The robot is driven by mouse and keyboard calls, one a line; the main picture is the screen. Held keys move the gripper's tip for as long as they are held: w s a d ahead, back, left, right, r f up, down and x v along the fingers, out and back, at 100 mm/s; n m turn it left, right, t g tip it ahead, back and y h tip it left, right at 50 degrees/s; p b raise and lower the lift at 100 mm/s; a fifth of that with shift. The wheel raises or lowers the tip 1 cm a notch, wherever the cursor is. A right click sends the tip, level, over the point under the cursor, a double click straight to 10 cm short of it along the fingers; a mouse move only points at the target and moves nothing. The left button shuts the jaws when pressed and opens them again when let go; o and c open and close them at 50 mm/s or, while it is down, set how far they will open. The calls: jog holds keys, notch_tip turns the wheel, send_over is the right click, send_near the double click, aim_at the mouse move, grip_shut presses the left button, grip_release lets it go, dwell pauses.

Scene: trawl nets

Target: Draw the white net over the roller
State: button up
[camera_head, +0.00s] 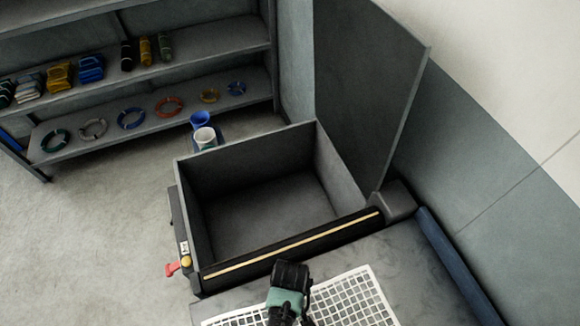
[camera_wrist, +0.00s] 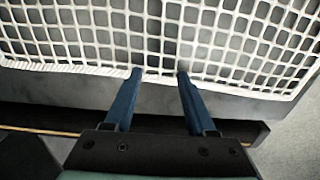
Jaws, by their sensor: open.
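The white net (camera_head: 350,298) lies flat on the grey table top (camera_head: 395,258), partly hidden behind my arm in the head view. In the wrist view the net (camera_wrist: 225,35) fills the upper part, with its thick edge cord running across. My gripper (camera_wrist: 159,75) is open, its two blue fingers apart and their tips at that edge cord. I cannot tell whether they touch it. The roller appears to be the dark bar with a yellow stripe (camera_head: 290,246) along the box's near side. The bar also shows behind the fingers in the wrist view (camera_wrist: 235,129).
A deep grey box (camera_head: 250,150) stands open beyond the bar, apparently empty, with a tall panel (camera_head: 365,90) on its right. A red handle (camera_head: 173,268) sticks out at its left. A blue roll (camera_head: 455,265) borders the table's right. Shelves (camera_head: 100,135) stand behind.

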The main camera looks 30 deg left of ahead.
jog(key=shift+f, duration=0.25)
jog(key=shift+s, duration=0.1)
grip_shut()
dwell(0.3)
notch_tip(320, 180, up, 7)
jog(key=p, duration=0.7)
jog(key=shift+f, duration=0.1)
